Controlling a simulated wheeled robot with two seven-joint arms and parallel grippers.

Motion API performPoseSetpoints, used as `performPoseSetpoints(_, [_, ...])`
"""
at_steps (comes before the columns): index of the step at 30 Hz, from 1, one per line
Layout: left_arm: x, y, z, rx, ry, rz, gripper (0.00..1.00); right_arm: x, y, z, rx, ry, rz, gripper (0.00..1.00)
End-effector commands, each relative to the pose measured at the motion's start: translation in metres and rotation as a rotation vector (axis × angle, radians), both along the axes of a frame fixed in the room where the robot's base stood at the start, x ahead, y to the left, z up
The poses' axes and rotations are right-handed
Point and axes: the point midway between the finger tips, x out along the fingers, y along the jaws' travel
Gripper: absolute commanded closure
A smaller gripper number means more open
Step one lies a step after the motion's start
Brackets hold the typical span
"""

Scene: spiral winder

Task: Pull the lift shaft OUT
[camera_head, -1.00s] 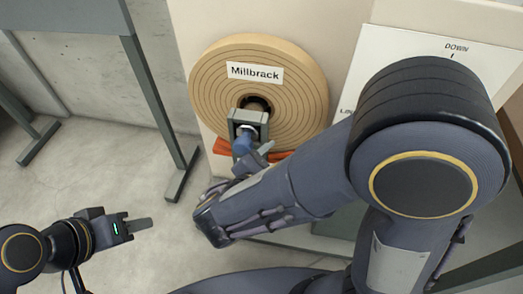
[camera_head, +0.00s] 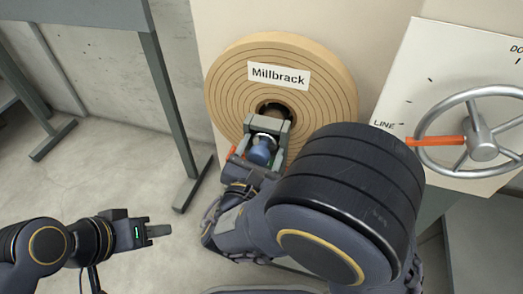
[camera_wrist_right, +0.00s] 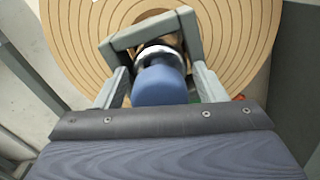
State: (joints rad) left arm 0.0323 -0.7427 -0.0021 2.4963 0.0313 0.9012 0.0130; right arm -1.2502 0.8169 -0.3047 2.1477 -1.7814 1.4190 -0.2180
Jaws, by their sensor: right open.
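The lift shaft shows as a silver collar with a blue end (camera_head: 259,153), sticking out at the middle of the tan roll labelled Millbrack (camera_head: 229,82). A grey square frame (camera_head: 267,122) stands around it. In the right wrist view the blue end (camera_wrist_right: 160,87) is at the centre, with the grey frame (camera_wrist_right: 148,30) behind it. My right gripper (camera_wrist_right: 162,80) is open, with one finger on each side of the blue end; I cannot tell whether they touch it.
A handwheel (camera_head: 481,140) with an orange handle pointing toward LINE is on the white panel (camera_head: 405,83) at right. An orange-red part (camera_head: 232,152) shows beside the frame. A grey table leg (camera_head: 173,110) stands left of the roll.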

Motion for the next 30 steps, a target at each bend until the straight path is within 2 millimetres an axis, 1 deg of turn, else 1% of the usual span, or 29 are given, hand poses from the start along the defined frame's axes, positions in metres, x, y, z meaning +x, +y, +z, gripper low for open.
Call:
performPoseSetpoints(7, [0.0, 0.0, 0.0, 0.0, 0.0, 0.0, 0.64, 0.001, 0.0, 0.0, 0.0, 0.001, 0.001, 0.36])
performPoseSetpoints(18, [0.0, 0.0, 0.0, 0.0, 0.0, 0.0, 0.64, 0.001, 0.0, 0.0, 0.0, 0.001, 0.0, 0.84])
performPoseSetpoints(19, [0.0, 0.0, 0.0, 0.0, 0.0, 0.0, 0.64, 0.001, 0.0, 0.0, 0.0, 0.001, 0.0, 0.87])
performPoseSetpoints(21, [0.0, 0.0, 0.0, 0.0, 0.0, 0.0, 0.64, -0.001, 0.001, 0.0, 0.0, 0.001, 0.001, 0.87])
performPoseSetpoints(23, [0.0, 0.0, 0.002, 0.0, 0.0, 0.0, 0.64, -0.006, 0.003, 0.001, 0.001, 0.001, 0.002, 0.87])
performPoseSetpoints(26, [0.0, 0.0, 0.006, 0.0, 0.0, 0.0, 0.64, -0.025, 0.01, 0.002, 0.001, 0.002, 0.008, 0.87])
performPoseSetpoints(30, [0.0, 0.0, 0.013, 0.0, 0.0, 0.0, 0.64, -0.062, 0.023, 0.002, 0.0, 0.003, 0.009, 0.87])
